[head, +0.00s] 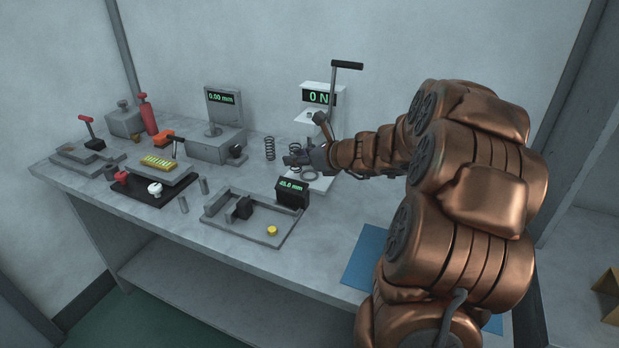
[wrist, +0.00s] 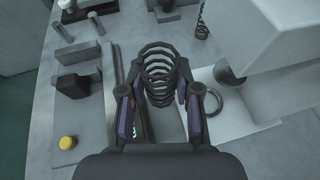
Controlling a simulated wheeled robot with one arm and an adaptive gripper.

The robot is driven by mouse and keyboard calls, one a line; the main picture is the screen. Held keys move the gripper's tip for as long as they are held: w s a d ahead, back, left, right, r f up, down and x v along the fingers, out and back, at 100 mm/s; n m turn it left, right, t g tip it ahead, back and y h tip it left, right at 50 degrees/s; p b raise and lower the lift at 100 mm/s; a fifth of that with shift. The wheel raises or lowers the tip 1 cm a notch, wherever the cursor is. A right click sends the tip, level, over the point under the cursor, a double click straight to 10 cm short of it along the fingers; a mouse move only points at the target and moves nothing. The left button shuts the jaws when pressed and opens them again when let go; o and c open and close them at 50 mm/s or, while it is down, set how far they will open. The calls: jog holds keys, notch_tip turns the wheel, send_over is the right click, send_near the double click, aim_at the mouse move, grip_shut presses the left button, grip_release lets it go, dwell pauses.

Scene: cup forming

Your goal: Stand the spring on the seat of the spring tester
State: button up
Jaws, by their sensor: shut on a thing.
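My gripper (head: 297,157) is shut on a dark coil spring (wrist: 160,72), which sits between its two fingers in the wrist view. I look down along the spring's coils there, and its lower end is partly hidden. The spring tester (head: 319,97) is white with a "0 N" display and a black lever, at the back right of the bench. Its seat, a dark ring (wrist: 209,103), lies on the white base plate (wrist: 237,117), to the right of the held spring in the wrist view. In the head view my gripper is over the base's left side and partly hides it.
Another spring (head: 269,148) stands left of my gripper. A gauge with a "0.00 mm" display (head: 221,97) is behind it. A grey tray (head: 225,226) with a black "45.0 mm" display box (head: 292,193) and yellow button is in front. A blue mat (head: 365,258) lies at the front right.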

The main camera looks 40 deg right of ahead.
jog(key=s+d+f, duration=0.3)
jog(key=s+d, duration=0.4)
send_near(310, 176)
jog(key=w, duration=0.1)
jog(key=w+a+r, duration=0.1)
jog(key=w, duration=0.1)
jog(key=w+r, duration=0.1)
jog(key=w, duration=0.1)
jog(key=shift+w+a+r+b, duration=0.15)
jog(key=shift+a+b, duration=0.2)
jog(key=w, duration=0.2)
jog(key=w+a, duration=0.1)
jog(key=shift+w+f+h, duration=0.3)
jog(key=shift+f, duration=0.45)
jog(key=shift+f, duration=0.1)
jog(key=o, duration=0.9)
